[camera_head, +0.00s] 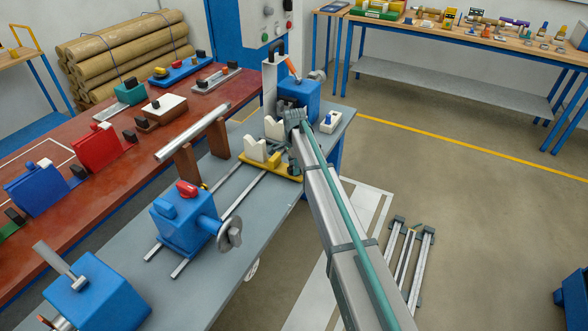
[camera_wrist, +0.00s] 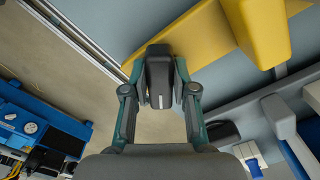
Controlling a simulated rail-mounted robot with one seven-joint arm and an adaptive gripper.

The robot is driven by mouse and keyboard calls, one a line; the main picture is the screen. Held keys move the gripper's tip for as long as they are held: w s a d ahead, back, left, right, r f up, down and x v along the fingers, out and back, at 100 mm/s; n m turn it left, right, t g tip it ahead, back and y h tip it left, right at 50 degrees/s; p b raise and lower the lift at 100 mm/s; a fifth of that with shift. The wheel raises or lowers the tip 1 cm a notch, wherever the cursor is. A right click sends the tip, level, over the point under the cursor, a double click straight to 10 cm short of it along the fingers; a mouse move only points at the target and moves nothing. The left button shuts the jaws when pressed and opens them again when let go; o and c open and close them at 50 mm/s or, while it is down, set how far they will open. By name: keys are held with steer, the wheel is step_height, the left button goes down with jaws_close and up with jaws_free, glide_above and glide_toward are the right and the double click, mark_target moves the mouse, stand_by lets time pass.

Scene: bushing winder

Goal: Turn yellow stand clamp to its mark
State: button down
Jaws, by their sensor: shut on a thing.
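The yellow stand (camera_head: 285,170) sits across the rails on the grey bench, with cream V-shaped blocks on it. In the wrist view its yellow base (camera_wrist: 195,40) is at the top, with a yellow block (camera_wrist: 262,30) rising at the right. My gripper (camera_wrist: 160,82) is shut on the dark clamp handle (camera_wrist: 158,72), which lies between its two fingers beside the yellow base. In the head view my arm reaches in from the lower right and partly hides the stand's right end. I cannot make out the clamp's mark in either view.
A blue unit with a round flange (camera_head: 185,225) stands on the rails in front. Another blue unit (camera_head: 297,95) and a small white switch box (camera_head: 331,121) stand behind the yellow stand. The red-brown table (camera_head: 60,215) at the left holds coloured fixtures. The floor at the right is mostly open.

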steer(key=n, duration=0.3)
steer(key=shift+s+n+b, duration=0.1)
steer(key=shift+n+b, duration=0.2)
steer(key=shift+b, duration=0.1)
steer(key=shift+d+n+b, duration=0.15)
steer(key=shift+n+b, duration=0.15)
steer(key=shift+n, duration=1.5)
steer(key=c, duration=0.9)
jaws_free()
steer(key=shift+r, duration=0.1)
step_height(320, 180, up, 12)
steer(key=shift+s+f, duration=0.1)
